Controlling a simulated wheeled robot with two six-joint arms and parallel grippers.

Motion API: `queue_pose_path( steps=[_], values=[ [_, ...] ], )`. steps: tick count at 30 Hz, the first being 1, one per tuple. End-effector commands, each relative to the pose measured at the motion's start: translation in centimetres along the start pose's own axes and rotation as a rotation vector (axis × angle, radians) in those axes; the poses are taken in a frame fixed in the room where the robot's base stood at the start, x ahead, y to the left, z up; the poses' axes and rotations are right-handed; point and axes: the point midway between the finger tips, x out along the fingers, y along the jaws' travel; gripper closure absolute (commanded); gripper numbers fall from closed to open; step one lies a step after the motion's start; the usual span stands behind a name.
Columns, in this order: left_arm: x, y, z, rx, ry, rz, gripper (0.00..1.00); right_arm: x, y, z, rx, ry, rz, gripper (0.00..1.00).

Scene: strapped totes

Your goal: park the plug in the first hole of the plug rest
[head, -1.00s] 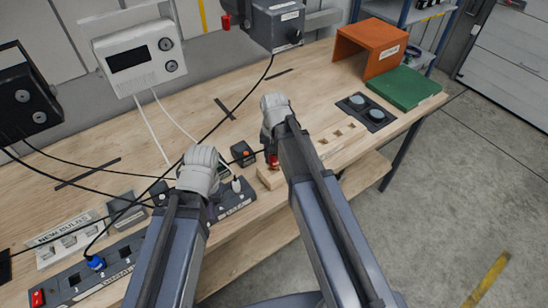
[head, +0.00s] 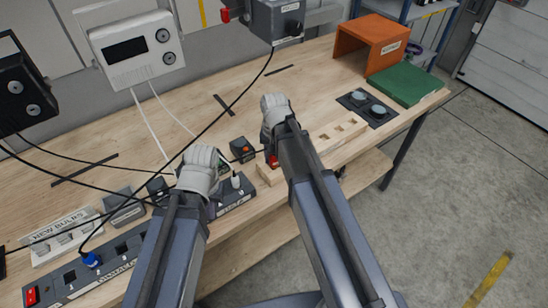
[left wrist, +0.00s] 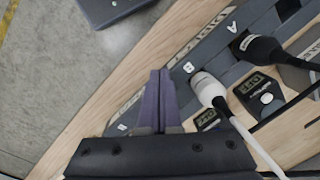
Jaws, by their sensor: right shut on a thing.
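The plug rest (head: 327,146) is a pale wooden block near the table's front edge, with several square holes. Its left part is partly covered by my right arm, and the hole there is hidden. My right gripper (head: 272,154) is shut on the red plug (head: 273,162), low at the block's left end. I cannot tell whether the plug is inside a hole. My left gripper (head: 207,196) hovers by a dark socket strip (head: 237,196). In the left wrist view its purple fingers (left wrist: 161,98) are together and empty, beside the strip (left wrist: 181,72) and a white plug (left wrist: 208,88).
A black plug (left wrist: 257,47) sits in the strip's socket A. A small black box with an orange button (head: 242,150) stands left of my right gripper. A dark plate with two discs (head: 367,108), a green slab (head: 408,86) and an orange box (head: 371,48) are at the right. Cables cross the table.

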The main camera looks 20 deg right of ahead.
Motion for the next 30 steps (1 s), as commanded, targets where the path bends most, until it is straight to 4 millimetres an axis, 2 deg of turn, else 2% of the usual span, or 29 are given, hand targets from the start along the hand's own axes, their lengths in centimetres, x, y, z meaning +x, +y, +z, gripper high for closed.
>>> queue_pose_path(
  steps=[8,9,18,30],
  values=[
    [0.09,0.01,0.00,0.000,0.000,0.000,1.00,0.09,0.00,0.00,0.000,0.000,0.000,1.00],
    [0.09,0.01,-0.01,0.000,0.000,0.000,1.00,0.09,0.00,0.00,0.000,0.000,0.000,0.58],
    [0.09,0.01,-0.01,0.000,0.000,0.000,1.00,0.09,0.00,0.00,0.000,0.000,0.000,0.24],
    [-0.35,-0.03,0.02,-0.001,0.000,0.000,1.00,-0.36,0.00,0.00,0.000,0.000,0.000,0.24]
  ],
)
